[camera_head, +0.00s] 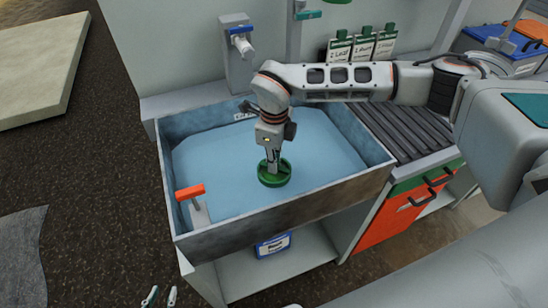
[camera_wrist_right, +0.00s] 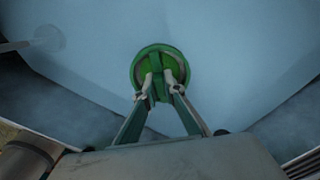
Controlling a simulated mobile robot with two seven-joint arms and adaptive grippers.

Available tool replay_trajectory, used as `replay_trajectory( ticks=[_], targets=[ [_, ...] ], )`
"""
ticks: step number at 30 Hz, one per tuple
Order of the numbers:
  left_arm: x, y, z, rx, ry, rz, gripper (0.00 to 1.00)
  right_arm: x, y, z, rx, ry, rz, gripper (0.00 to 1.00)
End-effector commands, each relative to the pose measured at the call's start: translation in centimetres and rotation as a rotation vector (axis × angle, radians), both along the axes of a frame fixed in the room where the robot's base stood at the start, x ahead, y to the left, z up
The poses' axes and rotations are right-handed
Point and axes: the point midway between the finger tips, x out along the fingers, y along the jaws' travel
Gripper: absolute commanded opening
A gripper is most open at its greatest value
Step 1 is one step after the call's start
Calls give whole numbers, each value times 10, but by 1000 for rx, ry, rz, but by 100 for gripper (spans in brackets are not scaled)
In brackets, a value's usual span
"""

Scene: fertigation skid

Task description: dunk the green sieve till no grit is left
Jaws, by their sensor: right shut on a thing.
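The round green sieve (camera_head: 274,181) is inside the metal basin (camera_head: 255,219), over the blue water (camera_head: 225,160). My right gripper (camera_head: 272,163) reaches down into the basin and is shut on the sieve. In the right wrist view the sieve (camera_wrist_right: 160,48) sits between and beyond the two fingertips, its rim round and its middle lighter green. I cannot tell how deep it sits in the water, or whether grit is in it. My left gripper (camera_head: 161,297) shows only its fingertips at the bottom edge, apart and with nothing between them.
An orange-handled lever (camera_head: 190,192) stands at the basin's left front corner. A tap (camera_head: 243,45) is on the back wall. A ribbed drainboard (camera_head: 405,130) lies right of the basin. A blue-lidded bin (camera_head: 500,42) is at the back right.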

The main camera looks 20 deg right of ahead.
Motion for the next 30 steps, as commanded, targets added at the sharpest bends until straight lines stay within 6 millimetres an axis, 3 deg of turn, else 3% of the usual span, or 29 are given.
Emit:
replay_trajectory(
  ticks=[12,30],
  targets=[
    [-2,0,-13,3,5,-1,26,0,0,-35,0,1,1,0],
    [-1,1,-14,7,3,-1,26,0,0,-40,0,0,0,0]
  ],
)
